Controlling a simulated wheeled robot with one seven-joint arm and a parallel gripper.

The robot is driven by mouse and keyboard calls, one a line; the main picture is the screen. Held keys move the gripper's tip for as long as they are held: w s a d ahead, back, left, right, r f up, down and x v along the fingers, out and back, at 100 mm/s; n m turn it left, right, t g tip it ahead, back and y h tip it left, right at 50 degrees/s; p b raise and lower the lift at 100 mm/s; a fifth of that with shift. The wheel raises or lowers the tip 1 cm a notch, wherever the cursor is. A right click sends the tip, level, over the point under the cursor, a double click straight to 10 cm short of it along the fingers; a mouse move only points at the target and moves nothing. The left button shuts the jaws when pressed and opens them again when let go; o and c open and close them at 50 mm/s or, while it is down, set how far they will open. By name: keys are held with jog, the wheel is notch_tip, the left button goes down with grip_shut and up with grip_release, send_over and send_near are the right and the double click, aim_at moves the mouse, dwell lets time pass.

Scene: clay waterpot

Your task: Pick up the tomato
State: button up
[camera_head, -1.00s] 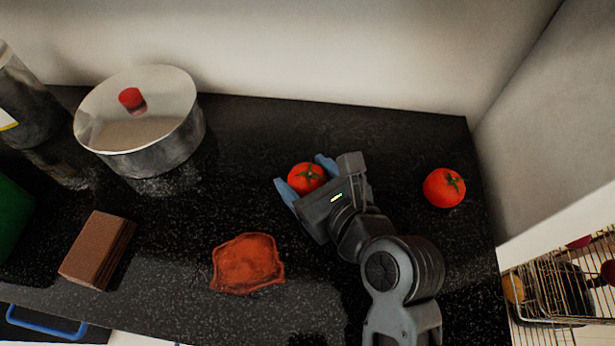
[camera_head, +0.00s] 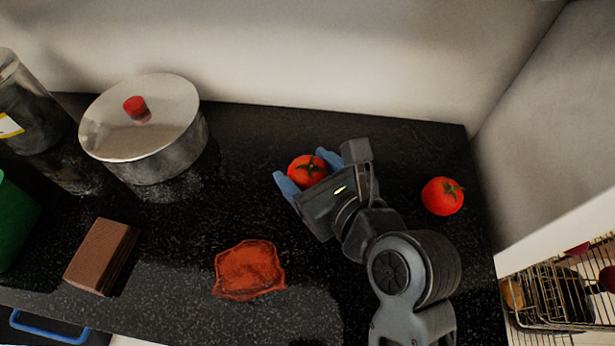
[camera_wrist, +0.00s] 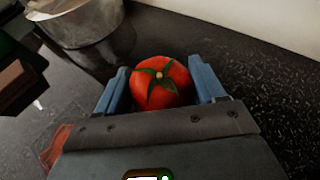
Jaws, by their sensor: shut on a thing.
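A red tomato (camera_head: 305,168) with a green calyx is between the two blue fingers of my gripper (camera_head: 307,171). It also shows in the wrist view (camera_wrist: 161,84), with a finger of my gripper (camera_wrist: 161,88) on each side of it. The gripper is shut on this tomato. The gripper hides part of its near side, and I cannot tell whether it is clear of the counter. A second tomato (camera_head: 442,196) sits on the counter to the right, apart from my gripper.
The black counter (camera_head: 180,250) holds a lidded pot (camera_head: 160,155) at the back left, a brown block (camera_head: 101,256) and a reddish flat piece (camera_head: 248,270). A wall (camera_head: 330,65) runs behind. A wire rack (camera_head: 550,290) is at the lower right.

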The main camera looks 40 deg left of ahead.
jog(key=r+p+v, duration=0.1)
jog(key=v, duration=1.2)
jog(key=shift+s+a+r, duration=0.25)
jog(key=shift+a+r, duration=0.05)
jog(key=shift+r, duration=0.1)
